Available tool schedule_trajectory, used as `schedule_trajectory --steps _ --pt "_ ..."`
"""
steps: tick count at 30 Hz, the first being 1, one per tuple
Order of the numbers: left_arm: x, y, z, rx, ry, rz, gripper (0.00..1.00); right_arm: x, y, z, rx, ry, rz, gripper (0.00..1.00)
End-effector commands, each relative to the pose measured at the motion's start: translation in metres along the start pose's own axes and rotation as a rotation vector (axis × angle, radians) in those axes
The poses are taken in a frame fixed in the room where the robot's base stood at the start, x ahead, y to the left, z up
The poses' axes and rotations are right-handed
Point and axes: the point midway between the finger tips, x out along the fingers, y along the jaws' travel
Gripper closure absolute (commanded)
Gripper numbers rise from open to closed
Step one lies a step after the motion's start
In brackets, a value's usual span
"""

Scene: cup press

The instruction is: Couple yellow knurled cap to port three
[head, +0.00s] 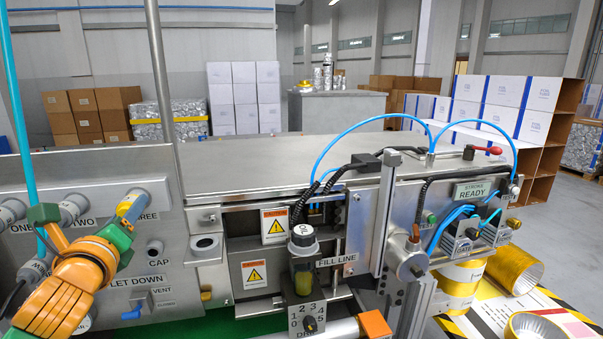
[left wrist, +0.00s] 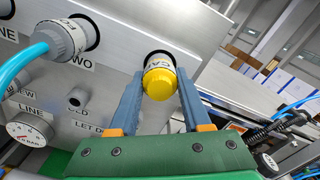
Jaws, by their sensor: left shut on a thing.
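The yellow cap (left wrist: 160,83) has a white lettered band behind its yellow end. In the left wrist view it sits between the two blue fingers of my left gripper (left wrist: 160,100), which is shut on it. The dark round opening of port three (left wrist: 153,55) shows directly behind the cap. The cap's rear rim is at the opening, and I cannot tell how far it is seated. In the head view my left gripper (head: 130,208) is at the panel by the label THREE (head: 141,216), largely covering the port and cap. My right gripper is not in view.
Port two (left wrist: 65,40) beside it carries a grey connector with a blue hose (left wrist: 22,68). A small CAP peg (head: 155,247) projects below port three. To the right stand a dial post (head: 307,317) and valves. A pressure gauge (left wrist: 32,133) sits lower left.

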Motion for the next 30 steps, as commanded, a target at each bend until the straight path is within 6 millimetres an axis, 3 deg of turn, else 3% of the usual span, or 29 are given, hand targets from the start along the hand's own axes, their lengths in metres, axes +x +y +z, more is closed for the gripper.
schedule_trajectory --steps 10,16,22,23,24,27,30 --pt "-0.0003 -0.0018 0.0054 0.103 -0.01 -0.002 1.0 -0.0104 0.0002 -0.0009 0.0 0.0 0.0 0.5" --pt "-0.0003 -0.0015 0.0047 0.483 -0.012 -0.002 1.0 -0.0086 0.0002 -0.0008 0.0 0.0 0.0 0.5" --pt "-0.0002 -0.0013 0.0036 0.523 -0.009 -0.001 1.0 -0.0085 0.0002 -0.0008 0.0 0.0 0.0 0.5" --pt "-0.0002 -0.0013 0.0036 0.522 -0.009 -0.001 0.49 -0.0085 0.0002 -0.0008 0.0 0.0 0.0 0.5" --pt "-0.0002 -0.0012 0.0034 0.522 -0.008 -0.001 0.38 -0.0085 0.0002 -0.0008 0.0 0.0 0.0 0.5" --pt "-0.0001 -0.0009 0.0025 0.521 -0.006 0.0 0.17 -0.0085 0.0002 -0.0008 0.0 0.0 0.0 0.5" --pt "-0.0001 -0.0007 0.0018 0.52 -0.004 0.0 0.17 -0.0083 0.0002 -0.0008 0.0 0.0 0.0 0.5"
